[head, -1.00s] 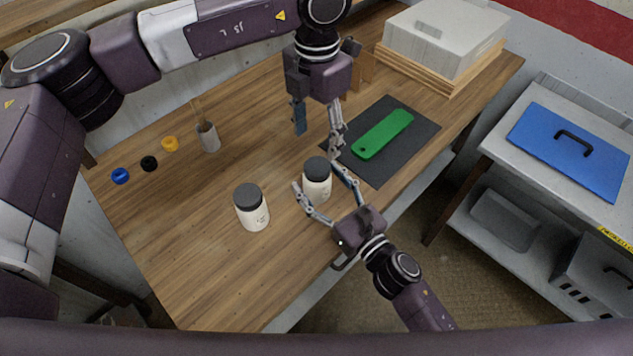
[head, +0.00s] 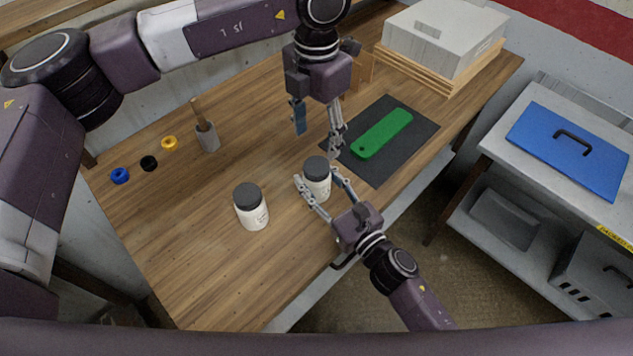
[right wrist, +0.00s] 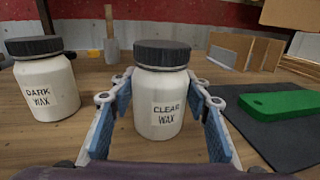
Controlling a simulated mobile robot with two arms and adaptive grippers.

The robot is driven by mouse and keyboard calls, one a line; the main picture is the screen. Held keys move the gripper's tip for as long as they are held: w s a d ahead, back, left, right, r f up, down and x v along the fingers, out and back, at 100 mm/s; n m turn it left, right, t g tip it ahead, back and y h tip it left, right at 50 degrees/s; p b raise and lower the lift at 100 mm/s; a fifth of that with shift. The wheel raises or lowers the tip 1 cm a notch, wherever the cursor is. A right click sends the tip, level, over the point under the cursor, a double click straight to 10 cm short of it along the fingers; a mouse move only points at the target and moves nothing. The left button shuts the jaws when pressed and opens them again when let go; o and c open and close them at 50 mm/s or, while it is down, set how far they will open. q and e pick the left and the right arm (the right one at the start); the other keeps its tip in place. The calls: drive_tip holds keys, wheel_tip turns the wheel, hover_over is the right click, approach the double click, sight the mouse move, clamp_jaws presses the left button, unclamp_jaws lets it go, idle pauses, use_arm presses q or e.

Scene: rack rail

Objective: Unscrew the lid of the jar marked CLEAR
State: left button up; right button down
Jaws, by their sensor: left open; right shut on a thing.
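The jar marked CLEAR WAX (right wrist: 160,108) is white with a dark ribbed lid (right wrist: 161,53) and stands upright on the wooden table; in the head view the jar (head: 318,186) is right of the other jar. My right gripper (head: 322,192) is shut on its body, one finger on each side, below the lid (head: 316,166). A second jar, marked DARK WAX (right wrist: 47,90), stands to the left with its lid on; it also shows in the head view (head: 253,215). My left gripper (head: 317,128) is open and empty, pointing down above and behind the CLEAR jar.
A green board (head: 382,134) lies on a dark mat (head: 425,128) at the right. A grey cup (head: 208,140) with a wooden-handled tool and blue, black and yellow rings (head: 169,143) are at the left. The table's front left is clear.

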sight(316, 166)
use_arm(q)
drive_tip(key=m, duration=0.3)
drive_tip(key=shift+m, duration=0.3)
drive_tip(key=m, duration=0.4)
drive_tip(key=shift+m, duration=0.4)
drive_tip(key=m, duration=0.9)
drive_tip(key=shift+m, duration=0.4)
drive_tip(key=m, duration=1.7)
drive_tip(key=shift+f+m, duration=0.25)
drive_tip(key=shift+m, duration=0.15)
wheel_tip(316, 166, down, 8)
drive_tip(key=shift+r, duration=0.25)
drive_tip(key=shift+c, duration=0.3)
